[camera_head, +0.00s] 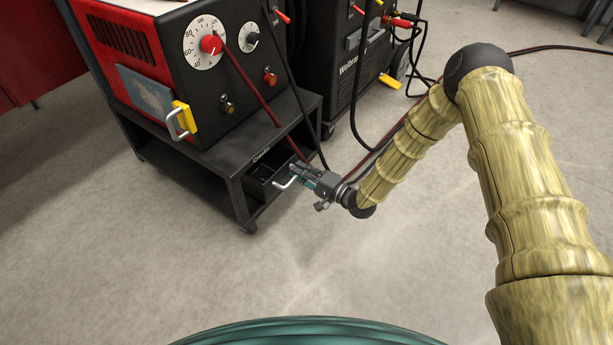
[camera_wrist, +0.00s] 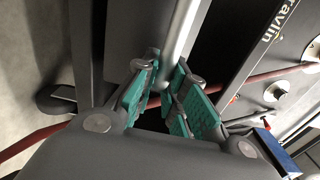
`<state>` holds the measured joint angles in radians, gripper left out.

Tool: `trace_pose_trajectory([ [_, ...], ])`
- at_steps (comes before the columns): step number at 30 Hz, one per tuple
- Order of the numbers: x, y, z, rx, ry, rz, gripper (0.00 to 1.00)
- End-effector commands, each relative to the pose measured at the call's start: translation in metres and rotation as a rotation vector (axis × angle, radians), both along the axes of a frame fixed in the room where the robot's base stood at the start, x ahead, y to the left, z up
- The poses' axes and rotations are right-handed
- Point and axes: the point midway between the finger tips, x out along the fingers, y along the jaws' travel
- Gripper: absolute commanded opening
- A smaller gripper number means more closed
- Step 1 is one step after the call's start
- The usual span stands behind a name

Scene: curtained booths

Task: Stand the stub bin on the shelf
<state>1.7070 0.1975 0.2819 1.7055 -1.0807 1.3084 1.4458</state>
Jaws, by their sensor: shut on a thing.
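A small dark bin (camera_head: 261,183), which I take to be the stub bin, shows under the top of the black cart at its right-hand end. A pale metal handle (camera_head: 285,184) sticks out from it. My gripper (camera_head: 300,177) is at that handle, just outside the cart. In the wrist view my teal-padded fingers (camera_wrist: 163,88) are closed about a silver bar (camera_wrist: 183,42), which seems to be the handle. The bin's base is hidden, so I cannot tell whether it touches the shelf.
The black cart (camera_head: 238,172) carries a red and black welding machine (camera_head: 228,85). A dark red cable (camera_head: 255,95) hangs past the cart end close to my gripper. Another black machine (camera_head: 345,75) stands behind. The floor in front (camera_head: 200,275) is clear.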

Motion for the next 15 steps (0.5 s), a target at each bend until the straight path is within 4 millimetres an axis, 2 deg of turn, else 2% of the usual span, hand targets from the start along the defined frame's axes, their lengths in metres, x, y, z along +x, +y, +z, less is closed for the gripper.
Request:
trace_pose_trajectory([
  [15,0.023,0.031,-0.001,0.002,-0.004,0.001,0.0],
])
